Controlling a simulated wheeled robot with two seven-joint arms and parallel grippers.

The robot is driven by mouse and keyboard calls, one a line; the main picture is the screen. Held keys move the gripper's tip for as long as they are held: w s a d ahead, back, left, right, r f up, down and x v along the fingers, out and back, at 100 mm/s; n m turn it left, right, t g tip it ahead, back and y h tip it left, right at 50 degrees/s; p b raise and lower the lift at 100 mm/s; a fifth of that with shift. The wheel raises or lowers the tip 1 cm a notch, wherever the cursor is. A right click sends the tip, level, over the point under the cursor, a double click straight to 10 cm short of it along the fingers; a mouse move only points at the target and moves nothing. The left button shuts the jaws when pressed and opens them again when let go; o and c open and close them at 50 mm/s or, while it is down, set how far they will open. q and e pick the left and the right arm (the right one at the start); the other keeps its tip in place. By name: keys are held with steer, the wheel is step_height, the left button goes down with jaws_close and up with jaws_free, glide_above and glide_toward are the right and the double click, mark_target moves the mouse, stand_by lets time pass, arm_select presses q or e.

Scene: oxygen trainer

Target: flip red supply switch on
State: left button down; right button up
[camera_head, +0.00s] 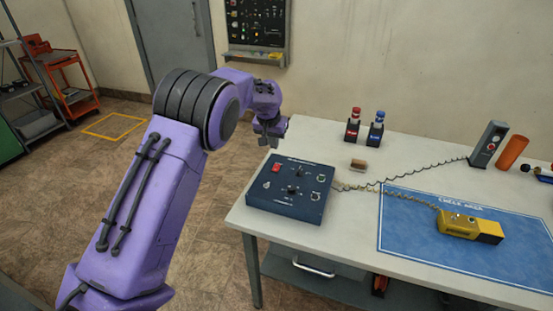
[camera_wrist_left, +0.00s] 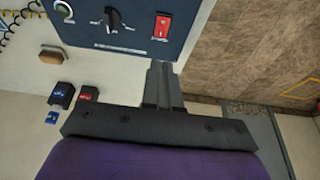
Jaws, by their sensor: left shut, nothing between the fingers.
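The red supply switch (camera_head: 277,167) is a small red rocker on the left part of the dark blue panel box (camera_head: 318,211), which sits at the table's left end. In the left wrist view the red switch (camera_wrist_left: 162,26) shows near the top, in the blue panel (camera_wrist_left: 85,38). I cannot tell its position. My left gripper (camera_head: 270,137) is above and behind the box's back left corner. Its fingers are together and empty; in the left wrist view the fingertips (camera_wrist_left: 159,66) are just short of the switch in the picture, apart from it. My right gripper is not in view.
Behind the box are a brown block (camera_head: 358,164) and red (camera_head: 353,128) and blue (camera_head: 376,130) bottle-like items. A yellow device (camera_head: 459,224) lies on a blue mat (camera_head: 410,245). Coiled cords cross the table.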

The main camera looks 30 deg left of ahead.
mark_target(277, 165)
arm_select(q)
steer(key=x, duration=0.3)
steer(key=p+x, duration=0.1)
steer(key=x, duration=0.2)
steer(key=p+x, duration=0.1)
steer(key=x, duration=0.2)
steer(key=shift+s+d+f, duration=0.1)
steer(key=shift+s+f, duration=0.2)
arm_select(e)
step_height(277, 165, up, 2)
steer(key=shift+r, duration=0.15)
